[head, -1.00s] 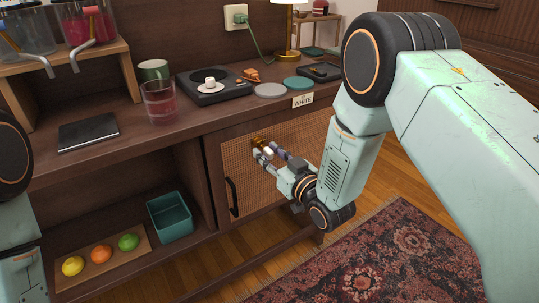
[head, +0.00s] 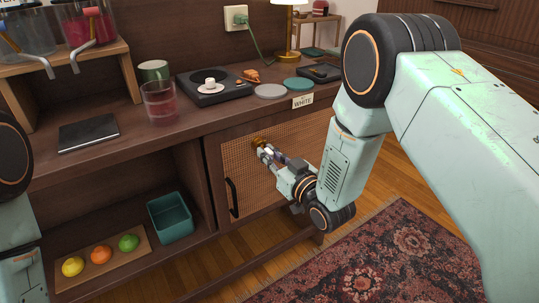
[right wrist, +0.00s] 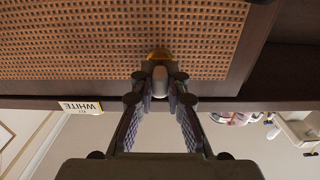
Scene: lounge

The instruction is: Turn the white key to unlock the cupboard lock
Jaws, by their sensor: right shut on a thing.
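The cupboard door (head: 288,150) has a woven cane panel and is closed. A brass lock (head: 257,141) sits near its upper left; it also shows in the right wrist view (right wrist: 160,54). My right gripper (head: 266,153) is at the lock, its fingers pointing at the door. In the right wrist view, its fingertips (right wrist: 160,84) are shut on the pale key (right wrist: 160,76), which stands in line with the brass lock. The fingers hide most of the key. My left gripper is out of view; only part of my left arm shows at the left edge.
A black handle (head: 232,197) is on the door below the lock. A "WHITE" label (head: 302,101) is on the counter's front edge. A glass (head: 160,102) and a record player (head: 212,86) stand above. An open shelf with a teal bin (head: 170,216) is to the left.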

